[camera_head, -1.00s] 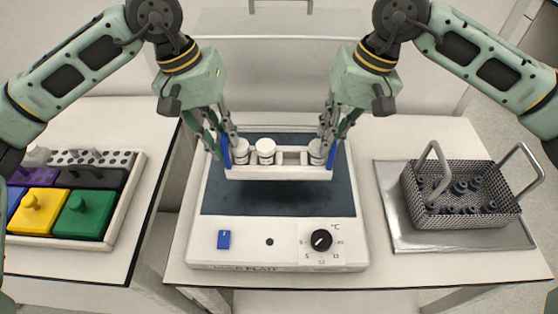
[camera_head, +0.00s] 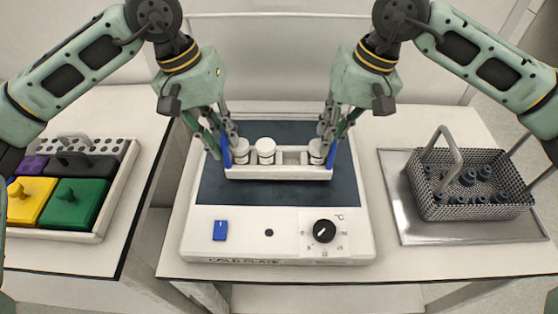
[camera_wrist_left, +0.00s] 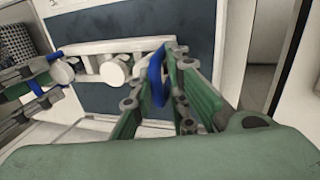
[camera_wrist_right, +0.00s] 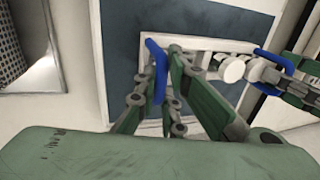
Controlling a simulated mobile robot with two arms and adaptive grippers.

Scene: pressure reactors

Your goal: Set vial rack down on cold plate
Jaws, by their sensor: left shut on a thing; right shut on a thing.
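The white vial rack (camera_head: 278,173) has a blue handle at each end and holds several white-capped vials. It is level over the dark top of the cold plate (camera_head: 278,192). I cannot tell whether its underside touches the plate. My left gripper (camera_head: 227,152) is shut on the rack's left blue handle, and my right gripper (camera_head: 329,152) is shut on its right one. The left wrist view shows the left handle (camera_wrist_left: 157,78) between the fingers. The right wrist view shows the right handle (camera_wrist_right: 158,68) gripped likewise.
A metal tray (camera_head: 412,215) with a mesh basket (camera_head: 440,205) stands right of the cold plate. A blue switch (camera_head: 220,230) and a black dial (camera_head: 324,231) are on the plate's front. A separate table at left holds a tray (camera_head: 100,226) of coloured blocks.

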